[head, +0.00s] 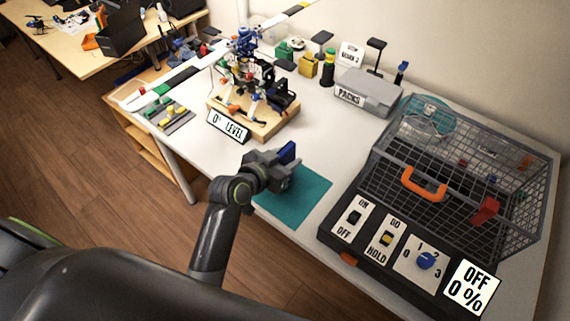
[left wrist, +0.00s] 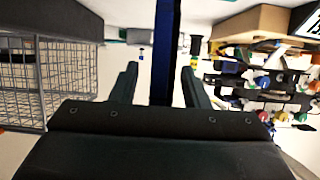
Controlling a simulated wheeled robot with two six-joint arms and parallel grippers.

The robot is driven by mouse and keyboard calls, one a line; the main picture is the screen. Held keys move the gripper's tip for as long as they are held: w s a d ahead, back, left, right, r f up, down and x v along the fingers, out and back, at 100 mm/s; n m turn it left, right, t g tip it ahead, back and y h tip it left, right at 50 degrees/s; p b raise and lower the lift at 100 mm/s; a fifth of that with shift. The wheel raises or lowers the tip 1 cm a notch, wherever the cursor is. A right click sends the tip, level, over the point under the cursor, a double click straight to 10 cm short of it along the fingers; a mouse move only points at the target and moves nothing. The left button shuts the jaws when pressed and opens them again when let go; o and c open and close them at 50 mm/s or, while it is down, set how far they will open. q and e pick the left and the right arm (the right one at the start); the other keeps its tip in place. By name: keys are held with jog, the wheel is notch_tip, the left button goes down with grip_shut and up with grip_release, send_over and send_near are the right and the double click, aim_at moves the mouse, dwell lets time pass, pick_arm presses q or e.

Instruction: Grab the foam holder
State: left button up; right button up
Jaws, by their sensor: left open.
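My left gripper (head: 280,166) is over the far part of the teal mat (head: 304,199) in the head view. Its open fingers (left wrist: 158,88) show in the left wrist view. A narrow blue and black piece (left wrist: 163,50) runs between them, and a blue piece (head: 288,151) shows at the gripper in the head view. I cannot tell whether it touches the fingers or whether it is the foam holder. Several small stands with flat black tops, one on a yellow block (head: 307,67) and one on a dark cylinder (head: 327,72), stand at the back. My right gripper is not in view.
A wire cage (head: 455,165) with an orange handle stands on the right behind a switch panel (head: 352,222). A wooden base (head: 268,124) with a rotor rig stands left of centre. A grey PACKS case (head: 369,92) is at the back. White table between them is clear.

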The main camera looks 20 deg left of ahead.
pick_arm(q)
grip_shut()
jog(key=shift+r, duration=0.1)
